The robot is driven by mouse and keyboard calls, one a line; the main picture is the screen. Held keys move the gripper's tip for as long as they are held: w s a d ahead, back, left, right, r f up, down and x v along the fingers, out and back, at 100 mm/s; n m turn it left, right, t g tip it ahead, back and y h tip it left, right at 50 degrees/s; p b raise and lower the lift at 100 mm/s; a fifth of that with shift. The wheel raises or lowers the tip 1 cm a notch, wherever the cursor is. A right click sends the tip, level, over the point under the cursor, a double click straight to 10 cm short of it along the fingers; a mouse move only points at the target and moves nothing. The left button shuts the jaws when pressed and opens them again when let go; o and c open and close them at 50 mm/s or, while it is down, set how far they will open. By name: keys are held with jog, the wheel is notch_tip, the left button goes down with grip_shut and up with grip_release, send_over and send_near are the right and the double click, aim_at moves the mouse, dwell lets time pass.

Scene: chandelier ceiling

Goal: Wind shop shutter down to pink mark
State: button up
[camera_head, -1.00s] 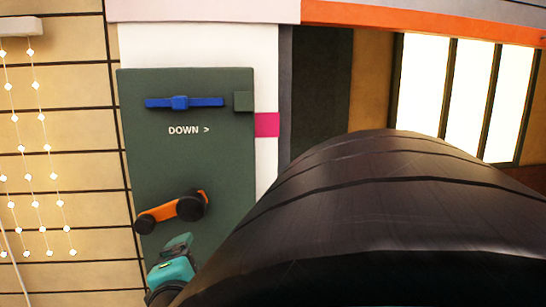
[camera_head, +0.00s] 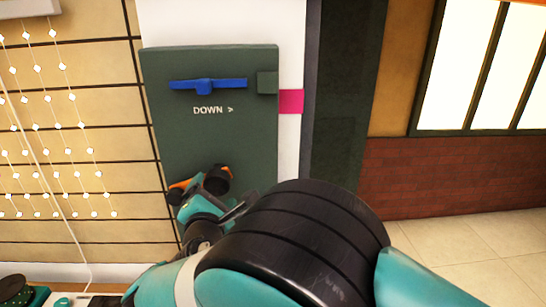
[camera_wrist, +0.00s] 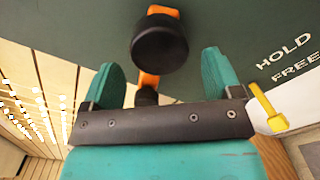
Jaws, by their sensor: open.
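A dark green panel (camera_head: 215,140) on the wall carries an orange crank (camera_head: 182,184) with black round ends near its bottom. The crank also shows in the wrist view, with a black round end (camera_wrist: 160,45) ahead of my fingers. My gripper (camera_head: 214,203) is open right by the crank and hides part of it. In the wrist view my gripper's teal fingers (camera_wrist: 158,62) stand apart, with the crank between or just beyond them; contact cannot be told. The pink mark (camera_head: 291,101) is on the white strip beside a small green block (camera_head: 267,83) at the panel's edge.
A blue bar (camera_head: 207,86) sits above the word DOWN on the panel. In the wrist view a yellow lever (camera_wrist: 264,103) is at right near the words HOLD and FREE. Light strings (camera_head: 50,130) hang at left. Open tiled floor (camera_head: 480,240) lies at right.

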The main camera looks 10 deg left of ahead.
jog(key=p+x, duration=0.1)
jog(key=x, duration=0.4)
jog(key=shift+w, duration=0.25)
jog(key=c, duration=1.3)
jog(key=shift+o, duration=0.2)
jog(key=shift+f+m+b, duration=0.15)
jog(key=shift+m+b, duration=0.35)
jog(key=shift+b, duration=0.25)
